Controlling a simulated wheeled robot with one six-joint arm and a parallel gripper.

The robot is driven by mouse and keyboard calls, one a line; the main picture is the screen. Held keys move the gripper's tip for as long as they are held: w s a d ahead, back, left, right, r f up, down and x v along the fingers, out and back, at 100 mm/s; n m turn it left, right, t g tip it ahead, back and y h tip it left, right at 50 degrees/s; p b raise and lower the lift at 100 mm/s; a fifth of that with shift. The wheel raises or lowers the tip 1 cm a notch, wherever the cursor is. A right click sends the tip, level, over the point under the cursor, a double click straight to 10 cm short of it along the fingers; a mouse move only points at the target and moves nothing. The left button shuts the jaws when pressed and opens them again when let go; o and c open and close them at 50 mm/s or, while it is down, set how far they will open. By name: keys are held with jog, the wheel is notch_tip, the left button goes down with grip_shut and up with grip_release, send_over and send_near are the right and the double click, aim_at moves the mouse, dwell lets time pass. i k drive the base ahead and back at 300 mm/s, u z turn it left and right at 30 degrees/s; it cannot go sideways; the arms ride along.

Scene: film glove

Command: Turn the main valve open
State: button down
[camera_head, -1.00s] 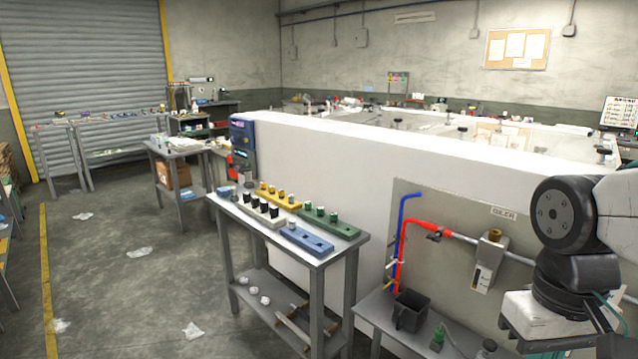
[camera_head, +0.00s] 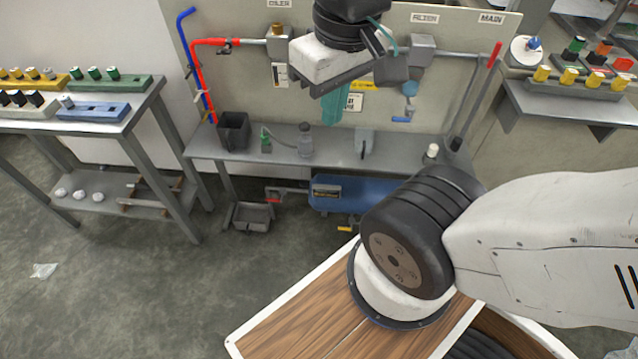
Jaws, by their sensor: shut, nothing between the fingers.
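The main valve shows as a red lever handle (camera_head: 494,56) under the MAIN label (camera_head: 491,18), at the right end of the grey wall panel (camera_head: 455,28). The lever stands nearly upright, leaning slightly, where the horizontal grey pipe (camera_head: 457,55) meets a sloping pipe. Whether the valve is open or closed cannot be told. My gripper (camera_head: 335,112) is at the top middle, pointing down in front of the panel, well left of the lever and apart from it. Its teal fingertips are together and hold nothing. My wrist hides part of the panel and pipe.
A grey bench (camera_head: 335,148) runs below the panel, with a black bin (camera_head: 233,130), a green bottle (camera_head: 265,140) and other small items on it. A blue tank (camera_head: 365,195) is beneath. A side table (camera_head: 95,125) stands left; a shelf with yellow knobs (camera_head: 575,82) right.

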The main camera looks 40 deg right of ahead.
aim_at(488, 65)
jog(key=z, duration=1.85)
